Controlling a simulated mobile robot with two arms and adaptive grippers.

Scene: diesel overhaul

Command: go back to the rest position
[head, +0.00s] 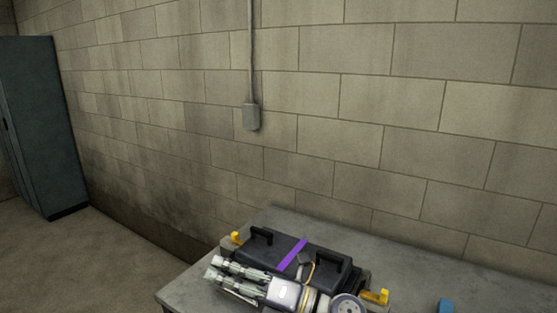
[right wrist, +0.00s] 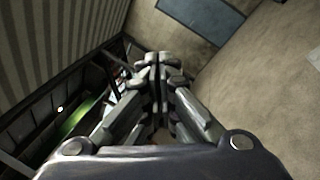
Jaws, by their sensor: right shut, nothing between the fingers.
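My right gripper (head: 213,268) is at the bottom of the head view, pointing left, in front of a black case on a grey bench. Its fingers are together with nothing between them. The right wrist view shows the same closed fingertips (right wrist: 158,66), with floor beyond them. My left gripper does not show in either view.
The black case (head: 257,250) has a purple strap (head: 292,255) and lies on the grey bench (head: 405,245). Yellow pieces (head: 237,237) show by the case, and a blue object (head: 445,306) is at right. A blue-grey cabinet (head: 42,125) stands at left. Floor (head: 105,255) between is clear.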

